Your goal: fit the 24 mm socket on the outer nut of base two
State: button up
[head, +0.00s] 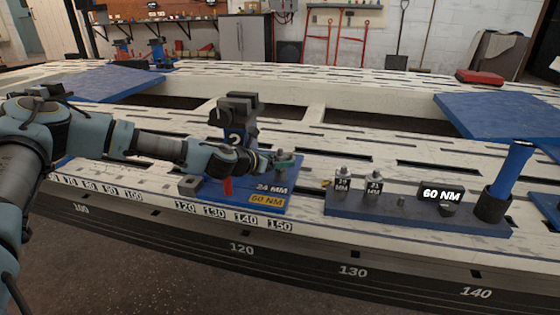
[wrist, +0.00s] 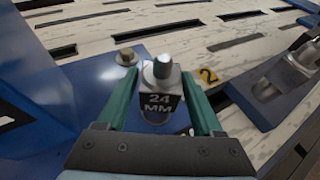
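The 24 mm socket (wrist: 163,100), a grey piece with a narrower top and a "24 MM" label, stands upright between the green fingers of my gripper (wrist: 160,80). The fingers appear shut on its sides. In the head view my gripper (head: 284,161) is low over the right part of base two's blue plate (head: 225,198). This base carries a dark clamp (head: 237,115) marked 2 and a "24 MM / 60 NM" label. A nut (wrist: 126,57) shows on the plate, ahead and left of the socket.
A grey tray (head: 340,208) to the right holds two other sockets (head: 373,184), a "60 NM" sign (head: 441,195) and a blue-handled tool (head: 513,170) in a dark holder. A small grey block (head: 189,185) sits left of the plate. The slotted bench top behind is mostly clear.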

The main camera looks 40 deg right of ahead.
jog(key=shift+o, duration=1.3)
jog(key=p+v, duration=0.2)
jog(key=v, duration=0.8)
jog(key=shift+a+r, duration=0.2)
jog(key=shift+a, duration=0.15)
